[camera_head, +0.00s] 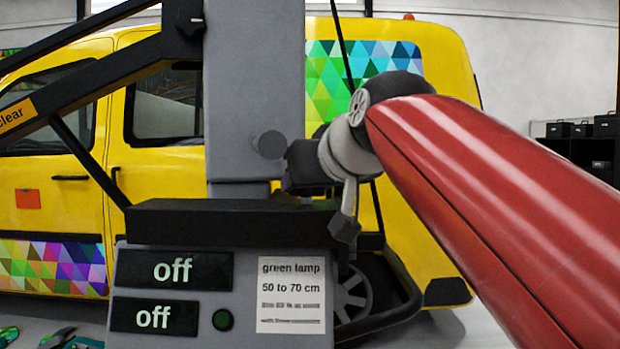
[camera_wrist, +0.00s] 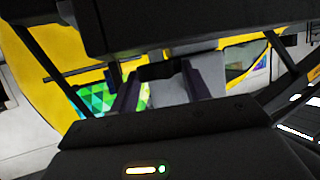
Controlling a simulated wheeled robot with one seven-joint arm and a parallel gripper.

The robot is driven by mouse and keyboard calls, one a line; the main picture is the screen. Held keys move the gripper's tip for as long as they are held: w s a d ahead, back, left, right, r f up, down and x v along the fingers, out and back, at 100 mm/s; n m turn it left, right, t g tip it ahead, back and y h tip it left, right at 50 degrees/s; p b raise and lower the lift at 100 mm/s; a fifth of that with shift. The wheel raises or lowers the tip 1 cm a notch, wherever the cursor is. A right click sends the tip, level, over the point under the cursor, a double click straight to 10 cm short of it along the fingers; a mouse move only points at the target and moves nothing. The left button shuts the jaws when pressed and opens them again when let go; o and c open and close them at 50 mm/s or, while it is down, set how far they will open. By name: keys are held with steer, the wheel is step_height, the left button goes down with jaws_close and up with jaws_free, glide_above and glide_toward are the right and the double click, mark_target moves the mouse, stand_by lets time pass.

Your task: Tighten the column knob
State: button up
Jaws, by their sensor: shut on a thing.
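My gripper is shut on the knob, though the contact is partly hidden. In the wrist view, the two dark fingers (camera_wrist: 160,85) point away toward the column, and the knob between them is hard to make out.
A dark boom (camera_head: 95,85) slants left. A yellow van (camera_head: 425,210) stands behind.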

stand_by(0.4)
steer(key=o, duration=1)
steer(key=v, duration=0.7)
steer(key=shift+s+r, duration=0.15)
steer(key=shift+s, duration=0.25)
